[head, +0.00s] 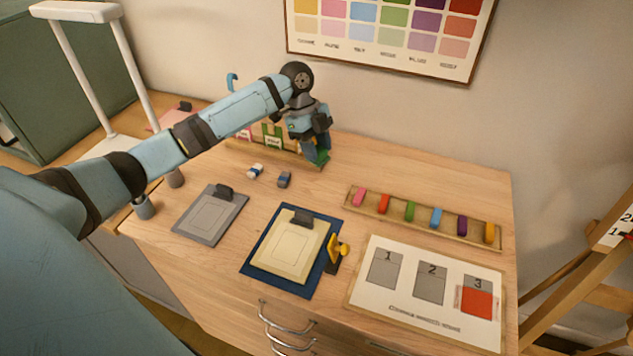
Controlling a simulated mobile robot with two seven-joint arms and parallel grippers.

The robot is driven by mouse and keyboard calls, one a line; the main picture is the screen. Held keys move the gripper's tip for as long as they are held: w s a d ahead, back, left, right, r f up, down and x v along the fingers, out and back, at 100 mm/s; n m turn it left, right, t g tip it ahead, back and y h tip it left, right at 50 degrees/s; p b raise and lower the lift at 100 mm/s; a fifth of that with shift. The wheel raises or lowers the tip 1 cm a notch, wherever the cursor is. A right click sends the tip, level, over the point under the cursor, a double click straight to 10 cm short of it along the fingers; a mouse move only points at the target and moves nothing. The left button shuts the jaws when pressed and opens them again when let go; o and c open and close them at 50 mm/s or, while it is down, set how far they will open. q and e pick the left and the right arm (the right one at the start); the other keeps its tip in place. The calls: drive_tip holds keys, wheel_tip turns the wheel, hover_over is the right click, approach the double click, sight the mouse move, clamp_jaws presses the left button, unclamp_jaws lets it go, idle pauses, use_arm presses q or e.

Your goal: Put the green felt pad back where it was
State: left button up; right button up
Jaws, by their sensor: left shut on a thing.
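My left gripper (316,148) reaches across to the back middle of the table and points down. It is shut on a small green pad (320,158), which shows just below its fingertips. The pad is at the right end of a low wooden rack (240,144) at the back. I cannot tell whether the pad touches the rack or hangs just above it. My arm and gripper hide part of the rack. My right gripper is not in view.
A tray of coloured blocks (422,224) and a numbered card (408,310) with a red square on 3 lie at right. A blue mat (250,262) bears a cream clipboard; a grey clipboard (190,222) lies left. Two small blocks lie before the rack. The table's back right is clear.

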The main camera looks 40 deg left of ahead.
sight(320, 195)
use_arm(q)
wheel_tip(320, 195, down, 12)
drive_tip(key=shift+r, duration=0.2)
drive_tip(key=shift+f, duration=0.1)
drive_tip(key=o, duration=0.8)
drive_tip(key=shift+o, duration=0.2)
drive_tip(key=v, duration=0.7)
drive_tip(key=shift+r, duration=0.35)
drive_tip(key=shift+s+f, duration=0.1)
